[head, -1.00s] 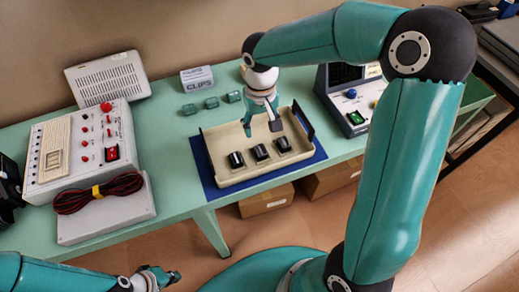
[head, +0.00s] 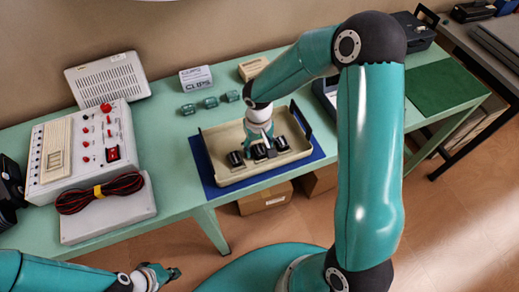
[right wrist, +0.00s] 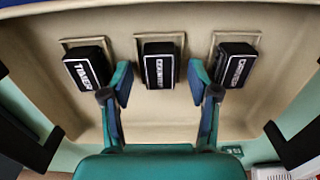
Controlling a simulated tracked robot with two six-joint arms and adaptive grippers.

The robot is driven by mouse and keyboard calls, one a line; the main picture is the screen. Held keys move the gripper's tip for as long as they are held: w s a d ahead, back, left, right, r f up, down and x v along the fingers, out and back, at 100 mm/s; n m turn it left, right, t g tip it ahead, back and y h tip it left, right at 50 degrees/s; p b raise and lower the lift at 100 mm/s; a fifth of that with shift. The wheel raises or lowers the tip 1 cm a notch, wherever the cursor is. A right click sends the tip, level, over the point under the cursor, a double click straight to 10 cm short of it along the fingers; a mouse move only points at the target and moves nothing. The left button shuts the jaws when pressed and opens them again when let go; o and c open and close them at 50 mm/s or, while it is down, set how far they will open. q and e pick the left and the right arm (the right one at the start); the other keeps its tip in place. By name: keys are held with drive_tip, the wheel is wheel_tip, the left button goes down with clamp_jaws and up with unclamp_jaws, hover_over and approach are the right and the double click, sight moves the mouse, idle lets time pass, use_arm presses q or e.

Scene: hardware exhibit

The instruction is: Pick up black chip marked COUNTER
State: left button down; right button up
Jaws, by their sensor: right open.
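Three black chips sit in a row in a beige tray (head: 262,173). In the right wrist view the middle chip (right wrist: 158,65) reads COUNTER, and the left chip (right wrist: 87,68) reads TIMER. The lettering on the right chip (right wrist: 234,65) is hard to make out. My right gripper (right wrist: 158,80) is open, with one finger on each side of the COUNTER chip, in the gaps between it and its neighbours. I cannot tell whether the fingers touch it. In the head view my right gripper (head: 261,150) is low over the tray. My left gripper (head: 160,274) is at the lower left, away from the table; its jaws are unclear.
The tray lies on a blue mat (head: 208,181) and has dark handles at its ends. Small teal blocks (head: 210,102) and a CLIPS box (head: 196,78) stand behind it. A control panel (head: 85,150) and coiled cable (head: 100,193) are to the left.

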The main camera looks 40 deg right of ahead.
drive_tip(key=c, duration=1.1)
drive_tip(key=shift+c, duration=0.2)
